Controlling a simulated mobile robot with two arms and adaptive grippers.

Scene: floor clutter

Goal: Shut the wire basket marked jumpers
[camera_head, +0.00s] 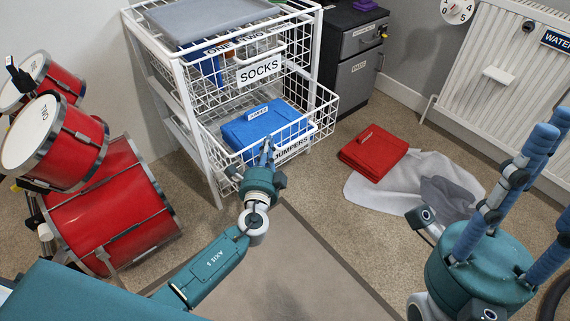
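The white wire basket marked JUMPERS (325,118) is the lower basket of the white frame and sticks out from it at the front. It holds a folded blue garment (258,122) with a label. My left gripper (267,148) is at the basket's front, beside the left end of the JUMPERS sign (295,143). Its fingers look close together with nothing visible between them; whether they touch the wire I cannot tell. My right gripper (548,165) is at the right edge, with its blue fingers spread and empty, well away from the basket.
The SOCKS basket (282,57) is above, below a grey top tray (205,18). Red drums (110,215) stand at left. A dark cabinet (355,75) stands behind right. A red folded garment (373,149) and grey cloths (395,190) lie on the carpet before the radiator (505,75).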

